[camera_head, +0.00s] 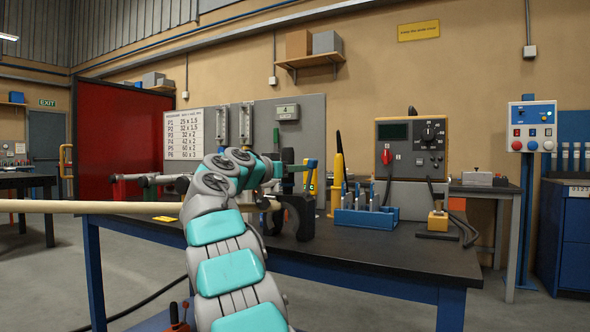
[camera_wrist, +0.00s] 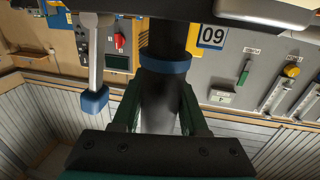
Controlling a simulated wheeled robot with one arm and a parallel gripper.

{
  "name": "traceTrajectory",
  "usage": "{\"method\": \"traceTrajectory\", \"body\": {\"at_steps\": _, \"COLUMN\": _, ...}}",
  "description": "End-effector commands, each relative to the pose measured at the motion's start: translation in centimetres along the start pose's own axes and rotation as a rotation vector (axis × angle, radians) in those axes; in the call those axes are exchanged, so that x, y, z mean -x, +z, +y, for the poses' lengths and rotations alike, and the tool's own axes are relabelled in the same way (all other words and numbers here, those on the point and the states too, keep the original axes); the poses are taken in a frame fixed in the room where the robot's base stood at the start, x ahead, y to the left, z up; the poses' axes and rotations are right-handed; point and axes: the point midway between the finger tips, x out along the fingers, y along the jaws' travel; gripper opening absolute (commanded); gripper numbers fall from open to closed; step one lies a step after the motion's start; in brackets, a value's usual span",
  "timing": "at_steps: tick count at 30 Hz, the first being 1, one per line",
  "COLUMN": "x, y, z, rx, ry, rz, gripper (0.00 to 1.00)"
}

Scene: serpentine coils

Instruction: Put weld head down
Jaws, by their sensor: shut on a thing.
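My gripper (camera_wrist: 160,88) is shut on a dark cylindrical handle in the wrist view, with a green finger on each side. A blue ring (camera_wrist: 165,66) circles the handle just beyond the fingertips. The handle looks to belong to the weld head (camera_head: 302,214), a black, curved body in the head view. It hangs below my gripper (camera_head: 292,168) over the dark workbench (camera_head: 395,248). My arm hides part of it, and I cannot tell whether its underside touches the bench top.
A blue rack (camera_head: 365,218) with several metal pieces stands right of the weld head. A yellow block (camera_head: 437,221) on a dark base and the orange-sided power unit (camera_head: 412,148) are farther right. A long pale bar (camera_head: 90,206) extends left. The bench's front right is clear.

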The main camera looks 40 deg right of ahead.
Motion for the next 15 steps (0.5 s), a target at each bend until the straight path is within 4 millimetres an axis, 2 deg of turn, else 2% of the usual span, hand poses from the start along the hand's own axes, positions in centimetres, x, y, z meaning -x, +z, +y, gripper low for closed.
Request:
{"method": "traceTrajectory", "body": {"at_steps": 1, "x": 0.08, "y": -0.05, "z": 0.07, "rx": -0.002, "ry": 0.0, "rz": 0.005, "gripper": 0.0}}
{"method": "traceTrajectory", "body": {"at_steps": 2, "x": 0.06, "y": -0.03, "z": 0.03, "rx": -0.002, "ry": -0.001, "rz": 0.002, "gripper": 0.46}}
{"method": "traceTrajectory", "body": {"at_steps": 9, "x": 0.02, "y": 0.03, "z": 0.01, "rx": -0.001, "ry": 0.0, "rz": 0.001, "gripper": 0.73}}
{"method": "traceTrajectory", "body": {"at_steps": 15, "x": 0.01, "y": 0.04, "z": 0.01, "rx": 0.0, "ry": 0.0, "rz": 0.0, "gripper": 0.73}}
